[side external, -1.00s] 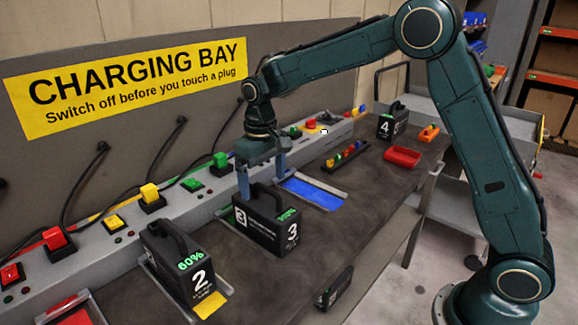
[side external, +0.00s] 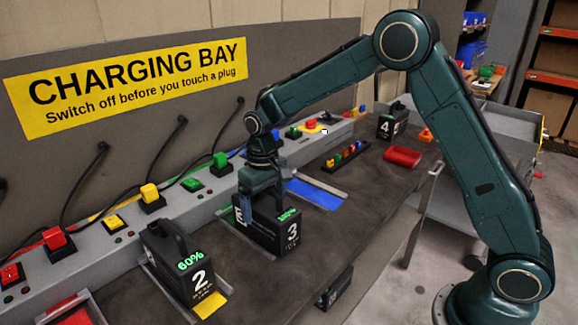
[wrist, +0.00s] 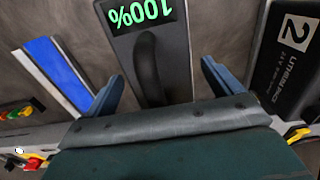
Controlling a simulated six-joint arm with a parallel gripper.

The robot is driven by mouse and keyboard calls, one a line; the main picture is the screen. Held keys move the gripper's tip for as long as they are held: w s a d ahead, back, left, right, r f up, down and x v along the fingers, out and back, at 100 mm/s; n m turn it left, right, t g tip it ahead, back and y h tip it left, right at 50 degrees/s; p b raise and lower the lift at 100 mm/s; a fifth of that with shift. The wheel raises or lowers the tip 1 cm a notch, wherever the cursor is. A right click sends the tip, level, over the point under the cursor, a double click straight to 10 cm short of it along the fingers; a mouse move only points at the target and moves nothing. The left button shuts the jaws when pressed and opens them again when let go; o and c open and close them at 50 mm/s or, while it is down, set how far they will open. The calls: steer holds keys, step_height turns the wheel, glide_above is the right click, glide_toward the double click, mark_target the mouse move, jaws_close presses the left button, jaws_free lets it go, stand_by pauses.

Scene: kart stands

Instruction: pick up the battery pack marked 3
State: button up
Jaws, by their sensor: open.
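The battery pack marked 3 (side external: 268,236) is a black box with a top handle and a green 100% display, upright on the bench. In the wrist view its top (wrist: 178,62) shows the handle and the 100% display. My gripper (side external: 263,205) points down over it. In the wrist view my gripper (wrist: 162,85) is open, one blue finger on each side of the handle, with gaps visible. The lower finger tips are partly hidden by the pack in the side view.
Battery pack 2 (side external: 185,262), showing 60%, stands to the left; pack 4 (side external: 391,125) stands at the far end. A blue bay plate (side external: 316,193) is empty. A red tray (side external: 402,155) lies beyond. The switch ledge (side external: 120,235) runs behind.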

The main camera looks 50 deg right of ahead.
steer(key=shift+f, duration=0.1)
stand_by(0.4)
jaws_close()
steer(key=shift+w, duration=0.1)
